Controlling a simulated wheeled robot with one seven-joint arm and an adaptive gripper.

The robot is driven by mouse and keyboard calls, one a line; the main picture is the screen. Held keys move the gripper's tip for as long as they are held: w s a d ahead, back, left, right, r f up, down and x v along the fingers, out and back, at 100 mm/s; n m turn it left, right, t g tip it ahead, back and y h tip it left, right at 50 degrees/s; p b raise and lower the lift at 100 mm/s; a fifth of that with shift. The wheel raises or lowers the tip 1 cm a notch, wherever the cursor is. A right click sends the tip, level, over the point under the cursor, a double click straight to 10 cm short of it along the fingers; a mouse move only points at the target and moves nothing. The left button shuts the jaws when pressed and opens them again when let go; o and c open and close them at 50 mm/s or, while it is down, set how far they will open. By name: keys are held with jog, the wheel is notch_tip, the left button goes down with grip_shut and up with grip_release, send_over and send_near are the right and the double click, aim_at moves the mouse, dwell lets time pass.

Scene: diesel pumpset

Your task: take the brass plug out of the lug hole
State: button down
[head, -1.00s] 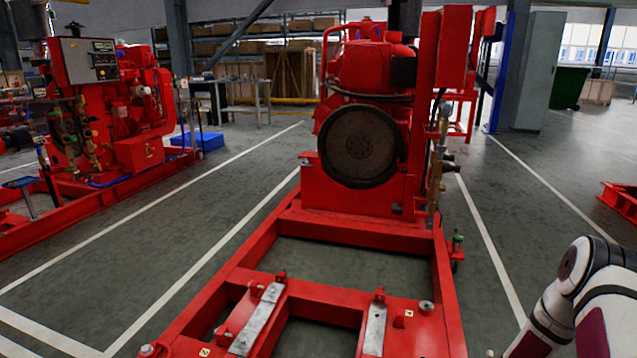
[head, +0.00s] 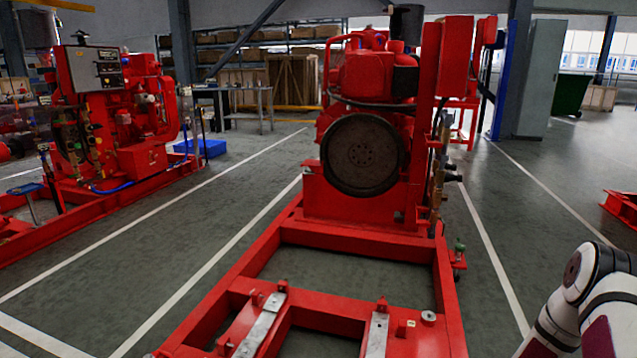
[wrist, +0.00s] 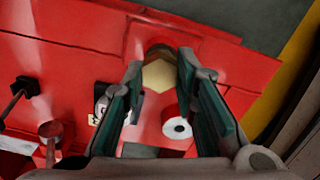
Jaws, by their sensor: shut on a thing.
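The brass plug (wrist: 158,75) shows in the wrist view as a pale yellow hexagonal head between my fingertips. My gripper (wrist: 161,70) has green-padded fingers, one on each side of the plug, and is shut on it. A rounded dark red part (wrist: 160,50) lies just beyond the plug, against the red frame. The lug hole itself is hidden, and I cannot tell how deep the plug sits in it. In the head view my gripper is out of sight; only part of my arm shows at the lower right.
The red skid frame (head: 345,256) carries the engine with its round dark flywheel (head: 365,155). A grey ring (wrist: 177,128) lies on the red surface below the plug in the wrist view. Bare floor (head: 500,240) lies right of the skid.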

dwell(0.4)
jog(key=shift+r+p, duration=1.95)
jog(key=shift+r, duration=0.55)
